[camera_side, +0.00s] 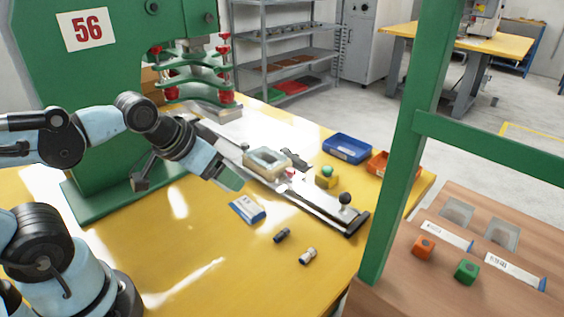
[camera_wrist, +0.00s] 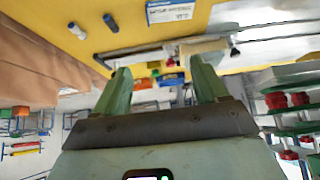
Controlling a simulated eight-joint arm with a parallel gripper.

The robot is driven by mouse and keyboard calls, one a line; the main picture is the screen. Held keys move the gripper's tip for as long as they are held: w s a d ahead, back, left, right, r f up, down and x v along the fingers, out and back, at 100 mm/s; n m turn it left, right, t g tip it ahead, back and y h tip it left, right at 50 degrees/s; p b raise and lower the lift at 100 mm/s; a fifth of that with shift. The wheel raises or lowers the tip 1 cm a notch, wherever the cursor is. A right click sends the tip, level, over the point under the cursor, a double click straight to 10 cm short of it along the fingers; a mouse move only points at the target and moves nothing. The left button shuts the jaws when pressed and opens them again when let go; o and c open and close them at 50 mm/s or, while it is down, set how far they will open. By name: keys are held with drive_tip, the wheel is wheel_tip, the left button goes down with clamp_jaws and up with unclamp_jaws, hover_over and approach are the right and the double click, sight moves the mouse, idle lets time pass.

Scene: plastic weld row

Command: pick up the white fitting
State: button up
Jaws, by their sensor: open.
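The white fitting (camera_side: 307,256) lies on the yellow table near its front edge in the side view. It also shows at the upper left of the wrist view (camera_wrist: 77,31). A dark fitting (camera_side: 282,235) lies close to it, and shows in the wrist view too (camera_wrist: 110,22). My gripper (camera_side: 232,179) is above the table, up and to the left of the white fitting in the side view, apart from it. Its green fingers (camera_wrist: 162,80) are spread with nothing between them in the wrist view.
A labelled card (camera_side: 247,209) lies below my gripper. A metal rail (camera_side: 325,208) with a clear-topped block (camera_side: 267,161) runs behind. A blue bin (camera_side: 346,148) and an orange bin (camera_side: 381,164) stand at the far edge. A green post (camera_side: 401,150) rises at right.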

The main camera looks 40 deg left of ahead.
drive_tip(key=m+g, duration=0.7)
drive_tip(key=m, duration=1.1)
hover_over(311, 257)
wheel_tip(311, 257, down, 2)
wheel_tip(311, 257, down, 12)
drive_tip(key=shift+r, duration=0.15)
drive_tip(key=shift+c, duration=0.4)
drive_tip(key=c, duration=1)
drive_tip(key=shift+r, duration=0.15)
drive_tip(key=shift+c, duration=0.2)
